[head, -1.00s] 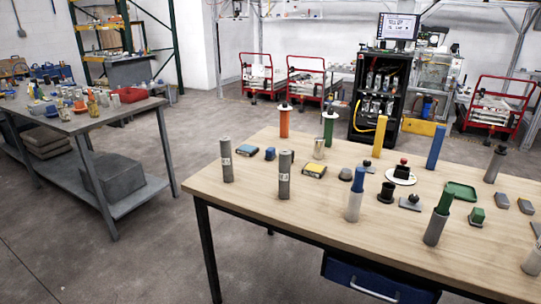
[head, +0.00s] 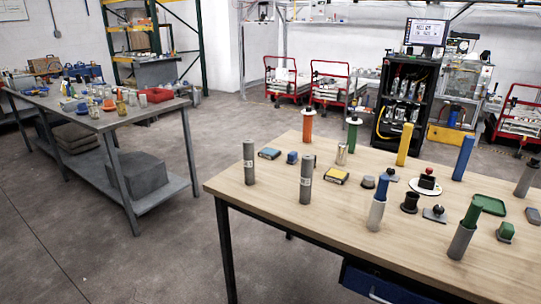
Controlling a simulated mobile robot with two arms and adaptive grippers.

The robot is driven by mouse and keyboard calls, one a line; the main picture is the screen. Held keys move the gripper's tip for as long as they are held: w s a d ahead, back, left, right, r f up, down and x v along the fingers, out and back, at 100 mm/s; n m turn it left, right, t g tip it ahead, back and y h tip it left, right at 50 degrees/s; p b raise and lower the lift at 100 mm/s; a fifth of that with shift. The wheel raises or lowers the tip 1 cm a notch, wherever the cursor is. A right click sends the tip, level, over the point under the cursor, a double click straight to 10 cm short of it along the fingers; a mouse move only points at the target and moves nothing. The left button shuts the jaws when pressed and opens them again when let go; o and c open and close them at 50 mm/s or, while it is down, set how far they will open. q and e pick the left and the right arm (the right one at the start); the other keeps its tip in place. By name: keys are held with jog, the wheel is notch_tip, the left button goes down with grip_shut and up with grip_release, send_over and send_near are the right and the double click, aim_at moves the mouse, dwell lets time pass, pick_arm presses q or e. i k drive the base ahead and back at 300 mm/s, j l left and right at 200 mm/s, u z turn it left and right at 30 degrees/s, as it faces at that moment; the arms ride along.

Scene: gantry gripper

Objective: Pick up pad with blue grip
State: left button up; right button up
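Several small parts stand on the wooden table. A flat pad with a blue top (head: 270,153) lies near its left end. A small blue block (head: 292,157) sits just right of it. A grey cylinder with a blue upper part (head: 378,208) stands near the front edge, and a tall blue cylinder (head: 463,158) stands at the back right. A grey pad with a dark knob (head: 435,213) lies at the right. At this size I cannot tell for sure which one is the pad with a blue grip. Neither gripper is in view.
The wooden table (head: 275,205) has two grey cylinders (head: 249,163) at its left end. A yellow-topped pad (head: 336,175), a black spool (head: 410,203) and a green tray (head: 490,204) are also on it. A cluttered grey bench (head: 110,122) stands left, with open floor (head: 175,250) between.

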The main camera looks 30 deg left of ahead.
aim_at(292, 157)
jog(key=i+j, duration=0.15)
jog(key=j, duration=0.15)
jog(key=i+j+z, duration=0.1)
jog(key=j, duration=0.25)
jog(key=i+j+z, duration=0.1)
jog(key=i+j, duration=0.3)
jog(key=j, duration=0.25)
jog(key=i+j+z, duration=0.1)
jog(key=j, duration=0.25)
jog(key=i+j, duration=0.15)
jog(key=j, duration=0.2)
jog(key=z, duration=0.05)
